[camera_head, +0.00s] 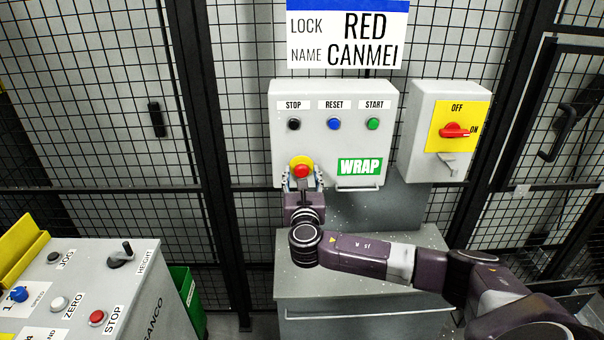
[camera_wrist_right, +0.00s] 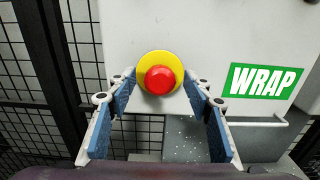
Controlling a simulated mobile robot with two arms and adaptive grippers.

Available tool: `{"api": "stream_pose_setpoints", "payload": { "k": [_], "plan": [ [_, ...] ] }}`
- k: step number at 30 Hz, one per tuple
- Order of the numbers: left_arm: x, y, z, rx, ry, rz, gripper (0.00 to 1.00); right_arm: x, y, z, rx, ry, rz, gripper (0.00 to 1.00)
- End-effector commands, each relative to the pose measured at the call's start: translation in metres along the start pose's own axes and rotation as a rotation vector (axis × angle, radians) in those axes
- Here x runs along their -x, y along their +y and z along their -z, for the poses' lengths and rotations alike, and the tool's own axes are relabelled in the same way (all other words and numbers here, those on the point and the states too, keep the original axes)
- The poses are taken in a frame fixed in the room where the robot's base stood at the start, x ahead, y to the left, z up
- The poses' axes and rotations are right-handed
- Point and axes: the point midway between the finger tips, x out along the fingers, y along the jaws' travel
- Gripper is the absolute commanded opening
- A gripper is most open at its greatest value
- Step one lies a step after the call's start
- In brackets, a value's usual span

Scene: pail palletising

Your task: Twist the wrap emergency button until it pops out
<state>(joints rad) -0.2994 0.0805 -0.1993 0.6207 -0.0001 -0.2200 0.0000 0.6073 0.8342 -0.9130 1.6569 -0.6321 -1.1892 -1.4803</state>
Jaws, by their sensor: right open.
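The wrap emergency button (camera_head: 302,171) is a red knob on a yellow round base, low on the left of the grey WRAP box (camera_head: 333,147). In the right wrist view the red button (camera_wrist_right: 159,80) is seen nearly face-on, at the upper middle. My right gripper (camera_head: 302,181) is just below and in front of the button. In the right wrist view its blue-padded fingers (camera_wrist_right: 160,92) stand open, one at each lower side of the yellow base, with nothing between the pads. I cannot tell whether the fingertips touch the base. My left gripper is not in view.
Black, blue and green buttons (camera_head: 334,124) sit above on the box. A box with a red OFF/ON switch (camera_head: 454,130) is at the right. A control console (camera_head: 90,285) stands at lower left, beside a green bin (camera_head: 187,298). Wire fencing is behind.

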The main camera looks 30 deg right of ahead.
Motion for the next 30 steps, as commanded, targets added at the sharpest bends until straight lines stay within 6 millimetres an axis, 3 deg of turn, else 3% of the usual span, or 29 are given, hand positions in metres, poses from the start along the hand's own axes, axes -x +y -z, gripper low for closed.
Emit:
{"api": "stream_pose_setpoints", "payload": {
  "k": [6,17,30],
  "plan": [
    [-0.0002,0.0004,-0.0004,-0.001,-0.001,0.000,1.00,0.0000,0.0001,0.0004,0.000,0.000,0.000,0.45],
    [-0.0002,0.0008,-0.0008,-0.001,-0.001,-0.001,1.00,0.0001,-0.0002,0.0004,0.000,0.001,0.001,0.05],
    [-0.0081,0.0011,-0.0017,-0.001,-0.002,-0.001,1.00,0.0002,-0.0010,0.0027,-0.123,0.001,0.002,0.05]
  ]
}}
